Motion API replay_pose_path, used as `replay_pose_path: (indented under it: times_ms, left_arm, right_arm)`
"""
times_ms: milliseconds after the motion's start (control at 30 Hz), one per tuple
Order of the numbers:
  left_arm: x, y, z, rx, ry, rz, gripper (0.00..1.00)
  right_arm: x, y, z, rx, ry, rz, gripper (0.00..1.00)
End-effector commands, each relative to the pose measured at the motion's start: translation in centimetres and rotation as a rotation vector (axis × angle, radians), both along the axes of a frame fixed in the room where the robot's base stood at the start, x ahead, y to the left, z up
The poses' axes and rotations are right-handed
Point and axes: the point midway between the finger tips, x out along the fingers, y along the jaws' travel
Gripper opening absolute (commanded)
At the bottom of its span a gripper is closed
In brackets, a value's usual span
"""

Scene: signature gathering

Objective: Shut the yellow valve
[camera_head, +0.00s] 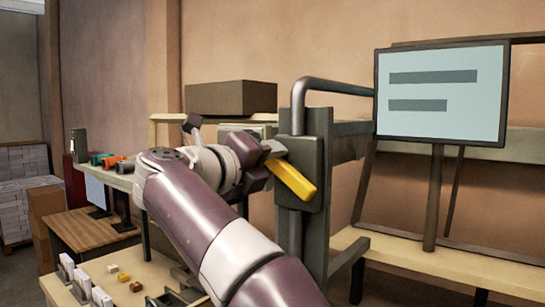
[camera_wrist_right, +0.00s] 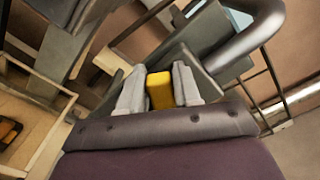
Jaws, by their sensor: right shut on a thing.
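The yellow valve (camera_head: 296,184) is a bar-shaped handle on a grey valve body with a bent grey pipe, right of centre in the head view. The handle slants down to the right. My right gripper (camera_head: 272,160) is at the handle's upper left end. In the right wrist view the yellow handle (camera_wrist_right: 160,93) sits between the two grey fingers of my right gripper (camera_wrist_right: 159,78), which is shut on it. The gripper and wrist hide part of the handle and valve body. My left gripper is not in view.
The grey pipe (camera_head: 297,110) rises beside the valve and bends right towards a screen (camera_head: 440,92) on a post. A brown box (camera_head: 232,97) is behind my right arm. A bench with small blocks (camera_head: 124,277) stands at lower left. A wooden bench top (camera_head: 440,262) lies at right.

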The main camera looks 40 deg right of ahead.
Motion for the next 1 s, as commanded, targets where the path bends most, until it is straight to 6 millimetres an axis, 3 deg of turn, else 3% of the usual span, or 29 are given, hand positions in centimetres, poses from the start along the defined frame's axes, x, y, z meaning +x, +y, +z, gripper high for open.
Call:
replay_pose_path:
  times_ms: [600,1000]
  left_arm:
    - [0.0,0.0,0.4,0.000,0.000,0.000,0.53]
    - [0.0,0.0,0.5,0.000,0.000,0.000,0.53]
  right_arm:
    - [0.6,0.2,-1.7,-0.130,0.446,0.000,0.02]
    - [0.7,0.2,-2.3,-0.167,0.574,0.000,0.02]
